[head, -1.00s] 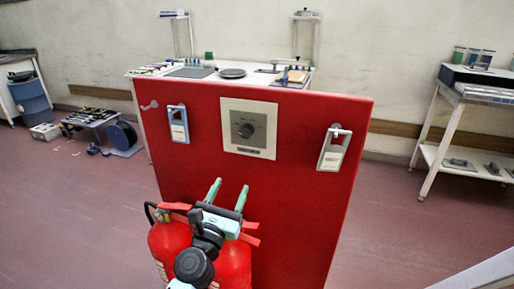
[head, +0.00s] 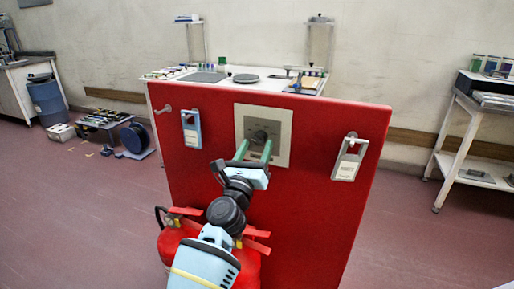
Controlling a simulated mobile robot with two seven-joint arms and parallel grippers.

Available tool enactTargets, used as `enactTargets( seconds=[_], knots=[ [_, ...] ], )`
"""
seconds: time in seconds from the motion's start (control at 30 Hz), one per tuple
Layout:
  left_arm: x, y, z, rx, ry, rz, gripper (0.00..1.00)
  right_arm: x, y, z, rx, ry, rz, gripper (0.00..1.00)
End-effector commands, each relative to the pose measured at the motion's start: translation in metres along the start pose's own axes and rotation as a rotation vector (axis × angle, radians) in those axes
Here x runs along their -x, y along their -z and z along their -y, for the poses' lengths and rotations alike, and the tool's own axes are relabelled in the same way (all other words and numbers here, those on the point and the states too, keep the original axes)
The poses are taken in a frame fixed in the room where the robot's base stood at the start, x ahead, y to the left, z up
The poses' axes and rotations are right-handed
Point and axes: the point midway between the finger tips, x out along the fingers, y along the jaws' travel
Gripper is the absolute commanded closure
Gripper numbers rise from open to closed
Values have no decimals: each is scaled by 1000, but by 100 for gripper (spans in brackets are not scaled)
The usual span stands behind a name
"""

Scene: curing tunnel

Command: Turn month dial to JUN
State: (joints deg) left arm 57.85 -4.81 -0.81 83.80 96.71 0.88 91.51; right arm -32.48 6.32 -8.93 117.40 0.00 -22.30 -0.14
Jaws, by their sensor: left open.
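My right gripper does not show.
A blue-framed tag (head: 190,130) hangs left of the plate and a white-framed tag (head: 348,160) hangs right of it. Red fire extinguishers (head: 180,240) stand low before the panel. A table (head: 160,95) is behind; a shelf trolley (head: 470,165) stands at right.

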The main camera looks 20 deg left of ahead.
Motion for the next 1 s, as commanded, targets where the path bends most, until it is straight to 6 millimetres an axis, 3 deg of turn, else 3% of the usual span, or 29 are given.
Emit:
enactTargets(
  seconds=[0.2, 0.5, 0.83, 1.0],
  knots=[
    [-12, 0, 0, 0, 0, -1, 45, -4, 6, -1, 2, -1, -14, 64],
    [-14, 0, 0, -1, 0, 0, 47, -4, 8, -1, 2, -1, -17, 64],
    [-13, 0, 0, -1, 0, 0, 89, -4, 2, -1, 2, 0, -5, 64],
    [-13, 0, 0, -9, 3, -1, 89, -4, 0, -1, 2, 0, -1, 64]
  ],
)
